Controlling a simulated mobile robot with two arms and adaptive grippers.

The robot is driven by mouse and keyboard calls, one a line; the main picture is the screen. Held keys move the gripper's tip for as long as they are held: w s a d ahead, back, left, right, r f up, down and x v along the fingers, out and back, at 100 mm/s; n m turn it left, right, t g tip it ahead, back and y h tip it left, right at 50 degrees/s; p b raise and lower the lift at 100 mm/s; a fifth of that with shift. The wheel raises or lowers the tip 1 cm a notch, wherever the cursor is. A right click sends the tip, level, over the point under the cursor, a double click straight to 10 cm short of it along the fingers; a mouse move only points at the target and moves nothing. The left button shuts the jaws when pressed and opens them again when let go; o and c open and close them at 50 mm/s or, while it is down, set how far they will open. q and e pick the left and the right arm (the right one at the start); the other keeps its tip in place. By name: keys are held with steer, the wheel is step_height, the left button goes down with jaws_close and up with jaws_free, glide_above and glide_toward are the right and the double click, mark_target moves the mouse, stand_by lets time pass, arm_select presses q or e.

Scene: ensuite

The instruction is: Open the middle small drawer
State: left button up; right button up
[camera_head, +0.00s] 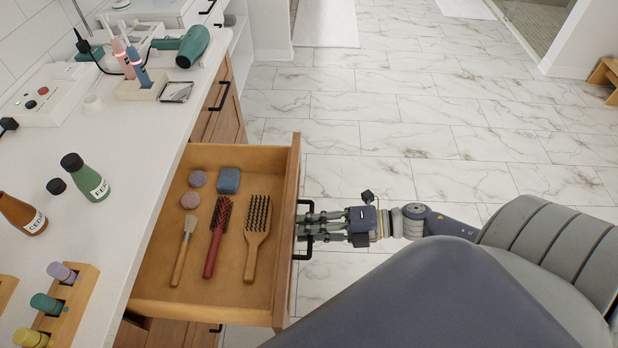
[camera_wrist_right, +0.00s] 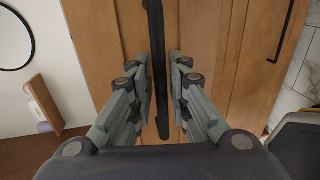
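The small wooden drawer (camera_head: 225,290) is pulled well out from under the white counter. Its black bar handle (camera_head: 302,250) is on the front panel, facing right. It also shows in the wrist view as a black handle (camera_wrist_right: 157,60). My right gripper (camera_head: 312,227) is at this handle. In the right wrist view my right gripper (camera_wrist_right: 161,80) has one finger on each side of the bar, with a visible gap on at least the right side, so it looks open around the handle. My left gripper is not in view.
The drawer holds a wooden hairbrush (camera_head: 257,225), a red brush (camera_head: 215,240), a thin brush (camera_head: 184,250), a blue block (camera_head: 228,180) and two round pads. Bottles, a green hair dryer (camera_head: 190,45) and other items crowd the counter (camera_head: 125,170). The marble floor (camera_head: 400,110) beyond is clear.

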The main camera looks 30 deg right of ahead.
steer(key=v, duration=1.2)
stand_by(0.3)
